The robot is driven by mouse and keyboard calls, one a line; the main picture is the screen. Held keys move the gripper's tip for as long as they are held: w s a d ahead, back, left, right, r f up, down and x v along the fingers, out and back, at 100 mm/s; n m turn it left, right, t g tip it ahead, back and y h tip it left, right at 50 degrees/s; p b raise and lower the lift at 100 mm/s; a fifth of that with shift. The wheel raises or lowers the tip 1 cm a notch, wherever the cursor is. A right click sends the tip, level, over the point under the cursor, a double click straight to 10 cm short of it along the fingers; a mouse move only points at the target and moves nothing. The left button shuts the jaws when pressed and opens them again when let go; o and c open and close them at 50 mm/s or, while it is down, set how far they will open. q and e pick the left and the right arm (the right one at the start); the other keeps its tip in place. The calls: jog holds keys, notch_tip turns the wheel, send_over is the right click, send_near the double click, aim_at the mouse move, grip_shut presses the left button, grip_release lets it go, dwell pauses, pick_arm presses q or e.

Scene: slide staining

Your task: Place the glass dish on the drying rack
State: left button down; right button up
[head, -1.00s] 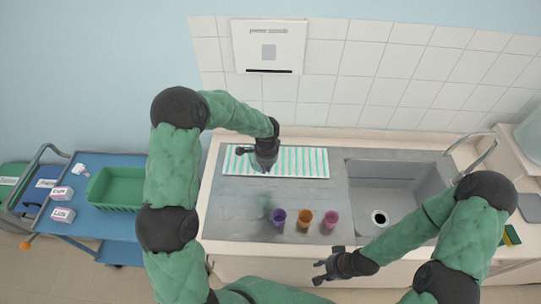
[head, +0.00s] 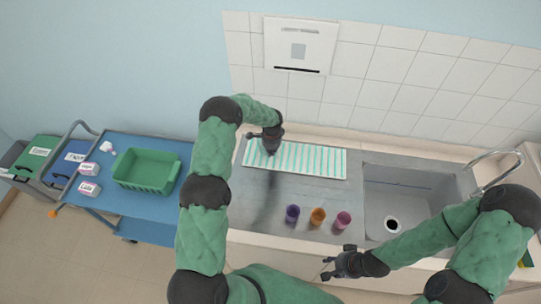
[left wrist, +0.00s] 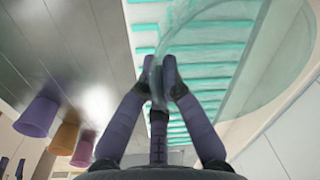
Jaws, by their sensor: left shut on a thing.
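The glass dish (left wrist: 262,75) is clear, round and nearly invisible; in the left wrist view its curved rim reaches to the right. My left gripper (left wrist: 158,75) is shut on the dish's edge. The drying rack (left wrist: 205,75), white with teal bars, lies behind the dish in that view. In the head view the rack (head: 310,160) lies at the counter's back, and my left gripper (head: 268,150) is over its left end. I cannot tell whether the dish touches the rack. My right gripper (head: 338,265) is open and empty near the counter's front edge.
A purple cup (head: 292,214), an orange cup (head: 318,216) and a pink cup (head: 343,220) stand before the rack. A sink (head: 412,190) is on the right. A blue cart (head: 135,206) with a green basket (head: 147,172) is on the left. Counter between rack and cups is clear.

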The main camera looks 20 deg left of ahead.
pick_arm(q)
jog(key=shift+w+a+f, duration=0.15)
jog(key=shift+a+f, duration=0.05)
jog(key=shift+f, duration=0.35)
jog(key=shift+f+p, duration=0.7)
jog(key=shift+f, duration=0.5)
jog(key=shift+f, duration=0.15)
jog(key=c, duration=1.4)
grip_release()
